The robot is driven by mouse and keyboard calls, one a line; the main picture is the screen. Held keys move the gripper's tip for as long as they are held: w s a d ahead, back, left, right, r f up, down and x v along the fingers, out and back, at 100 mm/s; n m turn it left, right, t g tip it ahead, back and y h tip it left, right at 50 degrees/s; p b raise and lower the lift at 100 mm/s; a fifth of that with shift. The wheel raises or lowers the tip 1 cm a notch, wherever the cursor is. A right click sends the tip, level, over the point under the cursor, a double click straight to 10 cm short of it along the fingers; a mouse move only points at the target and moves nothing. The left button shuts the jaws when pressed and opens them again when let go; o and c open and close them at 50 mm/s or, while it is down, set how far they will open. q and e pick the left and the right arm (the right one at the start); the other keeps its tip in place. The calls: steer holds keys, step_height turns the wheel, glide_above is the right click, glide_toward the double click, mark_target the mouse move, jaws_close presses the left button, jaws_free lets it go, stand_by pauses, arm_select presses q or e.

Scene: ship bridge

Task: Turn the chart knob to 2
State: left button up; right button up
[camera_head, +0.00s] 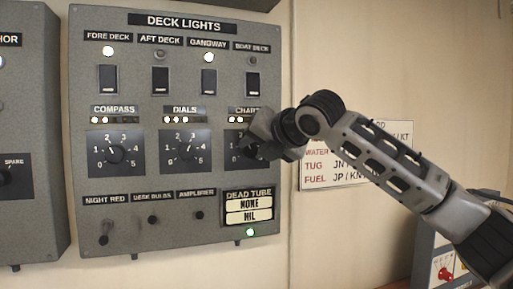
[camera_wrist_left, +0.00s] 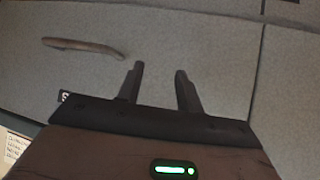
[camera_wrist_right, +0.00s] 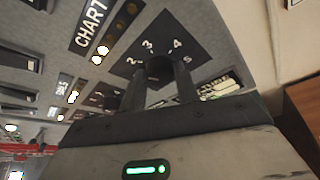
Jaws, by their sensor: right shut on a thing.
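The chart knob (camera_wrist_right: 158,70) sits on a dark dial plate with white numbers, under the CHART label (camera_wrist_right: 90,22). My right gripper (camera_head: 258,143) reaches in from the right and covers much of the chart dial (camera_head: 234,151) in the head view. In the right wrist view its two fingers stand either side of the knob, shut on it. The 2, 3, 4 and 5 show around the knob; its pointer is hidden, so I cannot tell its setting. My left gripper (camera_wrist_left: 160,85) is open and empty before a grey surface with a handle (camera_wrist_left: 85,46).
The deck lights panel (camera_head: 178,75) also carries the compass knob (camera_head: 115,154), the dials knob (camera_head: 187,152), rocker switches above and small toggles below. The dead tube plate (camera_head: 248,205) lies under the chart dial. A paper notice (camera_head: 345,180) hangs on the wall behind my right arm.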

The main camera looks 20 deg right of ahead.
steer(key=shift+f+n, duration=0.15)
steer(key=shift+n, duration=0.15)
stand_by(0.4)
steer(key=o, duration=1)
steer(key=shift+c, duration=0.2)
steer(key=shift+s, duration=0.1)
steer(key=shift+s+d+r, duration=0.1)
steer(key=shift+s+r, duration=0.15)
steer(key=shift+s, duration=0.05)
arm_select(q)
steer(key=b, duration=0.1)
steer(key=f+b, duration=0.1)
steer(key=b, duration=0.1)
steer(key=shift+w+d, duration=0.15)
steer(key=shift+d, duration=0.15)
arm_select(e)
steer(key=v, duration=1.5)
